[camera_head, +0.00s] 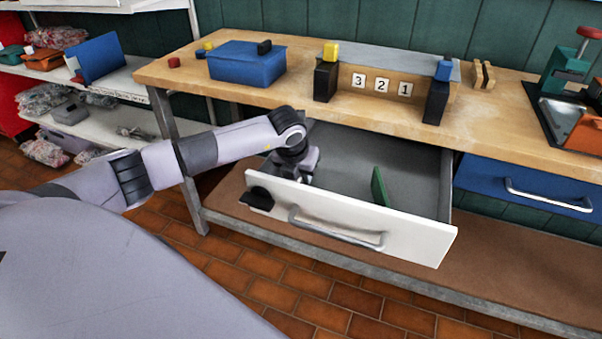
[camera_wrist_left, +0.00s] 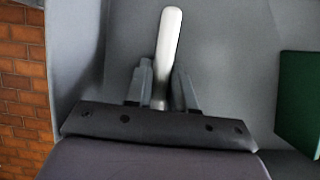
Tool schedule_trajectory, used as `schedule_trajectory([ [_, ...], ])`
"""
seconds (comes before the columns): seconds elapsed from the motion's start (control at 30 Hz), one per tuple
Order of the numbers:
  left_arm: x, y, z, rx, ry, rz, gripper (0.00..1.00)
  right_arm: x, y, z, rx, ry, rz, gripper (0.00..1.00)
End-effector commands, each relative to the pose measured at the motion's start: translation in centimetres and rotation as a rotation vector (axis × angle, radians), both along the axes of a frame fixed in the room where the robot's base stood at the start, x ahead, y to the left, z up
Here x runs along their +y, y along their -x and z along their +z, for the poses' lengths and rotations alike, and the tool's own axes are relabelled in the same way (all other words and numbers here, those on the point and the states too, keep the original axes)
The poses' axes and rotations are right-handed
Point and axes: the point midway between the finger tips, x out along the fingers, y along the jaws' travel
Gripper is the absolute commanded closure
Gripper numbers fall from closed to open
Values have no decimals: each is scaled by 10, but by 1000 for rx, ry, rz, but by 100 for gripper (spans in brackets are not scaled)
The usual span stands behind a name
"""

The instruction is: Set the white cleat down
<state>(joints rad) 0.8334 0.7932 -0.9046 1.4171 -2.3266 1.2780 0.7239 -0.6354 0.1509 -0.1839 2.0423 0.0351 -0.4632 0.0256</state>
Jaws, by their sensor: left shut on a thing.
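The white cleat (camera_wrist_left: 168,40) is a slim, round-ended bar in the left wrist view, with its near end between the two fingers of my left gripper (camera_wrist_left: 162,88). The gripper is shut on it. In the head view my left gripper (camera_head: 303,178) reaches down into the left part of an open drawer with a white front (camera_head: 400,232). The cleat is mostly hidden there by the gripper. I cannot tell whether it touches the grey drawer floor (camera_head: 345,170). My right gripper is not in view.
A green upright plate (camera_head: 379,187) stands in the drawer, right of the gripper. A black piece (camera_head: 260,198) sits on the drawer front's left end. The workbench (camera_head: 220,100) above bears a blue box (camera_head: 246,65) and a number stand.

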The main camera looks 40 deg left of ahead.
Motion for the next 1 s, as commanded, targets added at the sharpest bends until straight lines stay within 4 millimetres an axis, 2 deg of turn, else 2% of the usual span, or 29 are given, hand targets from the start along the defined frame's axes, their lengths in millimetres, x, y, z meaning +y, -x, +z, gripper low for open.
schedule_trajectory([
  [0.2,0,0,-4,-1,0,0,100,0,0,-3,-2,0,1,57],
  [0.23,0,0,-4,0,0,0,74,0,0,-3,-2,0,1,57],
  [0.3,0,0,-2,0,0,0,51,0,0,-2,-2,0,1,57],
  [0.57,0,0,-2,0,0,0,51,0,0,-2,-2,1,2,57],
  [0.73,0,1,5,-1,1,0,51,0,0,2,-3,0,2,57],
  [0.87,-2,8,23,-3,-1,-2,51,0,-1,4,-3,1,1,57],
  [1.0,-4,18,50,-5,-1,-2,51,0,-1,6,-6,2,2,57],
])
